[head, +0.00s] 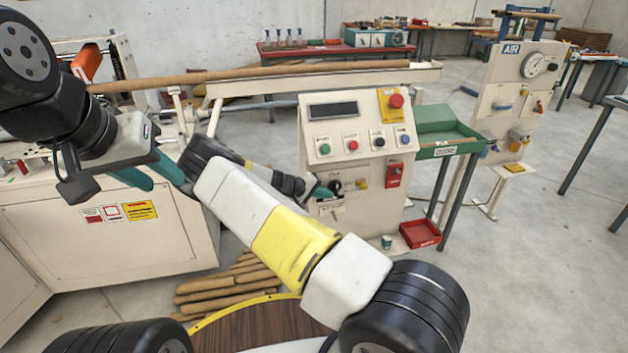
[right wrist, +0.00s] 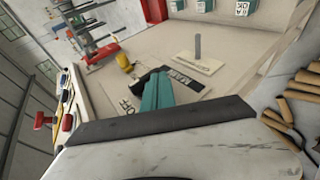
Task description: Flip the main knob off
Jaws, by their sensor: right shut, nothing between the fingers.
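The main knob is a black handle (head: 336,185) low on the front of the cream control console (head: 350,140). In the right wrist view the black knob (right wrist: 151,72) sits by a MAIN label (right wrist: 180,78), partly hidden behind my teal fingertips; an OFF label (right wrist: 127,106) is beside them. My right gripper (head: 327,190) is shut and empty, its tips at the knob; it also shows in the right wrist view (right wrist: 163,85). I cannot tell whether they touch.
A yellow knob (head: 362,184) and a red box (head: 394,174) are right of the main knob. Several buttons (head: 352,146) and a red emergency stop (head: 396,101) are above. A green tray (head: 450,140) stands right, a red bin (head: 420,234) below. Cardboard tubes (head: 225,290) lie on the floor.

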